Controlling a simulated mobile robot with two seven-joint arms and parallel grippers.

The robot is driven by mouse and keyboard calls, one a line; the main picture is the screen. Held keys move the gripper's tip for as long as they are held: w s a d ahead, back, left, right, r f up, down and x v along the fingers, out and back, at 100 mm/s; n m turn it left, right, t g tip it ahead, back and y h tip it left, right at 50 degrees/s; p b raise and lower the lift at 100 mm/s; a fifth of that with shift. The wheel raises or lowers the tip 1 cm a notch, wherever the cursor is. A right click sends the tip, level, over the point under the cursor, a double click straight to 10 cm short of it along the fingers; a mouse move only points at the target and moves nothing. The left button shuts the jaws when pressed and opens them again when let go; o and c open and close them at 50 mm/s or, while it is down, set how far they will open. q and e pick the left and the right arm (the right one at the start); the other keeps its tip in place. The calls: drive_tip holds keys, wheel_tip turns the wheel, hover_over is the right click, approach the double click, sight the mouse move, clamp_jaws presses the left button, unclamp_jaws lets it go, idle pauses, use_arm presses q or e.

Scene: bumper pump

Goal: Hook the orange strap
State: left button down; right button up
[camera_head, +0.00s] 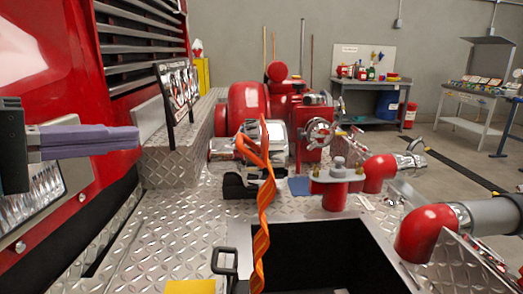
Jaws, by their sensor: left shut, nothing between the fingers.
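The orange strap (265,205) loops at its top against the silver cylinder of the red pump (250,104). It hangs down, twisted, past the left part of a dark rectangular opening and runs to the bottom of the view. My left gripper (136,139) is at the far left, in front of the red truck side. Its purple-grey fingers point right and are shut and empty. It is well apart from the strap. A black loop-shaped bracket (225,262) stands left of the strap's lower part. My right gripper is not in view.
The dark opening (320,255) lies in the diamond-plate deck (165,225). Red pipe elbows (428,230) and a red valve fitting (335,185) stand to the right. A yellow block (192,287) is at the bottom. Workbenches (370,83) stand far back.

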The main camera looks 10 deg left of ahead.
use_arm(q)
drive_tip(key=s+d+p+x, duration=0.1)
drive_tip(key=d+x, duration=0.1)
drive_tip(key=x, duration=1)
drive_tip(key=shift+d+f+p, duration=0.25)
drive_tip(key=shift+d+p, duration=0.15)
drive_tip(key=shift+d, duration=0.05)
drive_tip(key=shift+w, duration=0.1)
